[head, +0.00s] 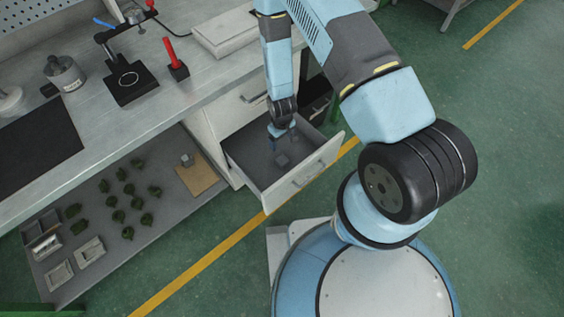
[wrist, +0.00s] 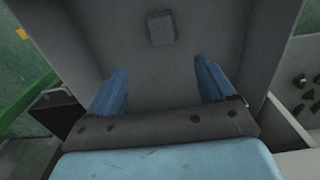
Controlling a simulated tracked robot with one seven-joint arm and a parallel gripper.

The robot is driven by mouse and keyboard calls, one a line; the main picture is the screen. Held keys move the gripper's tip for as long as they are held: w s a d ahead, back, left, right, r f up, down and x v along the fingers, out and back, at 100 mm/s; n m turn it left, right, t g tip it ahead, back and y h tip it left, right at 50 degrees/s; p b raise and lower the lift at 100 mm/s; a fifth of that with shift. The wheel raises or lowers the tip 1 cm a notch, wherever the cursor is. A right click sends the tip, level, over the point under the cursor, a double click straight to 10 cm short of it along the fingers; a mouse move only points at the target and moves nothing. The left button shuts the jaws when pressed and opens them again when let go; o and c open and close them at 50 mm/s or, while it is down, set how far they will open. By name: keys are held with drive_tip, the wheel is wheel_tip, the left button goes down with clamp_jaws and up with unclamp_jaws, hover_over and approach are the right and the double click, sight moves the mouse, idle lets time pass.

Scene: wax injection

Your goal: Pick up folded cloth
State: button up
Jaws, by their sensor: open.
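The folded cloth (wrist: 161,28) looks like a small grey square lying flat on the floor of an open drawer (wrist: 98,25). In the head view the cloth (head: 282,160) shows small inside the drawer (head: 318,172), just below my gripper (head: 282,134). My gripper points down into the drawer. In the wrist view my gripper (wrist: 163,85) has its two blue fingers spread wide apart with nothing between them. The cloth lies beyond the fingertips, apart from them, roughly centred between the two fingers.
The drawer walls stand close around my gripper. A workbench (head: 165,105) with a black stand (head: 130,82) and a red-handled tool (head: 172,58) is at the left. A lower shelf (head: 150,220) holds several green pieces. Green floor is free at the right.

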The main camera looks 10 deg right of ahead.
drive_tip(key=f, duration=0.2)
hover_over(282, 160)
drive_tip(key=f, duration=0.7)
drive_tip(key=shift+a+f, duration=0.15)
drive_tip(key=shift+a, duration=0.1)
drive_tip(key=shift+d+f, duration=0.15)
drive_tip(key=shift+f, duration=0.8)
drive_tip(key=shift+d+f, duration=0.1)
drive_tip(key=shift+f, duration=1.65)
drive_tip(key=shift+c, duration=0.3)
drive_tip(key=c, duration=1.2)
drive_tip(key=shift+o, duration=0.2)
wheel_tip(282, 160, up, 10)
